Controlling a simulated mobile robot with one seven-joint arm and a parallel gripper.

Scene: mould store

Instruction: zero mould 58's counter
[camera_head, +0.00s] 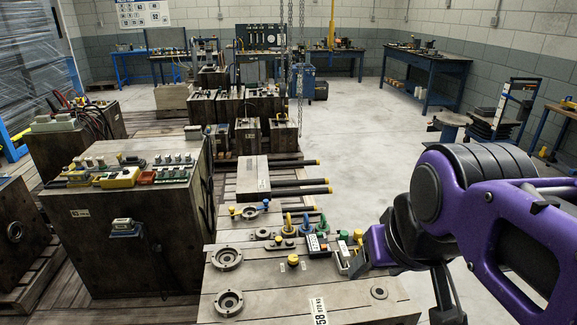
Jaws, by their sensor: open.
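Mould 58 (262,287) is the pale steel block in the front middle. A label reading 58 (318,312) is on its front edge. On its top stands a small dark box with a light marked face (318,244), which looks like the counter; its digits are too small to read. My gripper (361,263) is at the right of the mould's top, close to a small white-and-green fitting (342,254) and right of the dark box. It is open. Its fingertips are partly hidden by the purple wrist, and I cannot tell whether they touch anything.
Yellow, blue and green plugs (288,224) crowd the mould's top around the dark box. A taller dark mould (125,243) with a counter-like box (122,226) on its front stands left. Chains (290,60) hang behind. Clear floor (370,130) lies behind and right.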

